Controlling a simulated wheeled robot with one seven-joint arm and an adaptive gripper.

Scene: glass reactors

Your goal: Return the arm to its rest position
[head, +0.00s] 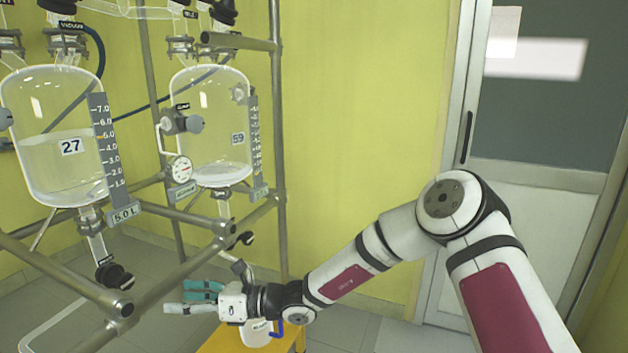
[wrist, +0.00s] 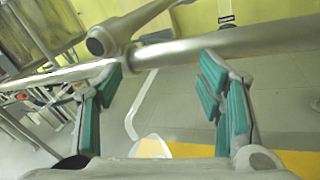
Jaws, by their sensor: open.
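My gripper (head: 192,298) is at the lower middle of the head view, at the end of my stretched arm. It points left, below the metal frame of the glass reactors. In the wrist view my gripper (wrist: 165,85) has its two teal-padded fingers well apart, with nothing between the pads. A metal rail (wrist: 230,40) of the frame crosses just beyond the fingertips; I cannot tell whether they touch it.
Two glass vessels, labelled 27 (head: 60,165) and 59 (head: 212,120), hang in the tubular frame (head: 280,130). A yellow stand (head: 222,340) with a white container (head: 256,336) is below my gripper. A door (head: 545,130) is at right.

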